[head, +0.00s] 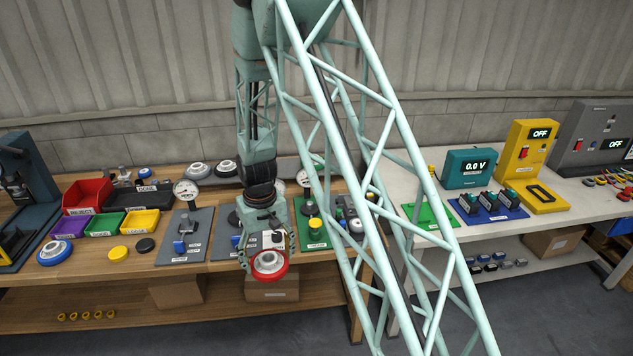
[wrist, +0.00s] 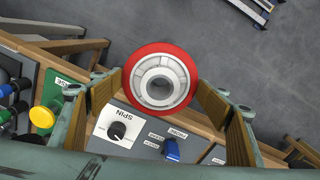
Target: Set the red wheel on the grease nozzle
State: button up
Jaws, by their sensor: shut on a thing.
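The red wheel (head: 269,265) has a red rim and a pale grey hub with an open centre. My gripper (head: 268,258) is shut on it, with one finger at each side of the rim. The wheel hangs in front of the wooden bench's front edge. In the wrist view the red wheel (wrist: 160,82) sits between the fingertips of my gripper (wrist: 158,95), its hub facing the camera. I cannot pick out the grease nozzle with certainty; labels on the bench boards are too small or upside down, and my arm covers part of the bench.
A grey panel with a SPIN knob (wrist: 117,130) and a blue part (wrist: 171,150) lies beyond the gripper. A blue-rimmed wheel (head: 55,252), coloured bins (head: 141,222) and a gauge board (head: 185,236) stand left. A green board (head: 429,216) lies on the white bench.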

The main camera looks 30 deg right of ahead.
dwell(0.4)
notch_tip(320, 180, up, 6)
jog(key=m+p, duration=0.7)
jog(key=m, duration=0.4)
send_over(310, 202)
jog(key=shift+f, duration=0.15)
jog(key=shift+f, duration=0.2)
jog(key=shift+f+b, duration=0.5)
jog(key=shift+f, duration=1.6)
jog(key=shift+s+a+f+b, duration=0.1)
jog(key=shift+f+b, duration=1.1)
jog(key=shift+f, duration=0.35)
dwell(0.7)
